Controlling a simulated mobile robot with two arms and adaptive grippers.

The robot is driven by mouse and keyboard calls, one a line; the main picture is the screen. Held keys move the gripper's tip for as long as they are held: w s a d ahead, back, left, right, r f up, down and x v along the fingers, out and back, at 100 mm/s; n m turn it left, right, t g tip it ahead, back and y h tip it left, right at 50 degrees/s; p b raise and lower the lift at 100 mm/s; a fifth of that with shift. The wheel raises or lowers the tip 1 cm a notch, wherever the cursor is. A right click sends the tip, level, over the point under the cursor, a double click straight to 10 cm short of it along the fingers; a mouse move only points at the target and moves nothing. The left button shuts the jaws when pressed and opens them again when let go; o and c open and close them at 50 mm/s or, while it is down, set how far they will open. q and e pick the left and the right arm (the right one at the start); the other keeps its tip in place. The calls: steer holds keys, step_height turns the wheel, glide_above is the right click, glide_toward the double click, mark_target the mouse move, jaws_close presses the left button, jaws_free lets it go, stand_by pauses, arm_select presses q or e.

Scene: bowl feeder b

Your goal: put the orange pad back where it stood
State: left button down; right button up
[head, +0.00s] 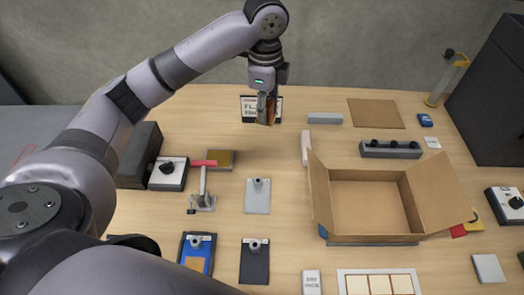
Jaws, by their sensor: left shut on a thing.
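My left gripper (266,112) hangs fingers down near the back of the table, in front of a white and black sign. It is shut on a thin orange-brown piece that shows edge-on between the fingers, which looks like the orange pad (271,110). Most of the pad is hidden by the fingers, and I cannot tell whether its lower end touches the table. My right gripper is not in view.
An open cardboard box (368,203) stands right of centre. A red-handled toggle clamp (203,190), a grey clipboard (257,197), a blue clipboard (197,256) and a black one (254,262) lie nearer. A brown sheet (376,113) lies at the back. Bare wood surrounds the gripper's front.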

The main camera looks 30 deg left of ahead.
arm_select(q)
steer(key=w+a+m+b, duration=0.1)
steer(key=w+a+m, duration=0.25)
steer(key=m, duration=0.35)
steer(key=m+p, duration=0.2)
steer(key=m, duration=0.2)
glide_above(262, 149)
step_height(262, 149, down, 14)
steer(key=shift+s+f, duration=0.1)
steer(key=shift+f, duration=0.1)
step_height(262, 149, down, 5)
steer(key=shift+r, duration=0.1)
steer(key=shift+f, duration=0.25)
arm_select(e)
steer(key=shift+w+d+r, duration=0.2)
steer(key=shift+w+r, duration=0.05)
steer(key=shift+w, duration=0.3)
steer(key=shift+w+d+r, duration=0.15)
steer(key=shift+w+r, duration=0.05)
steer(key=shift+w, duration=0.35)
arm_select(q)
steer(key=shift+f, duration=0.15)
steer(key=c, duration=1.2)
jaws_free()
steer(key=shift+c, duration=0.2)
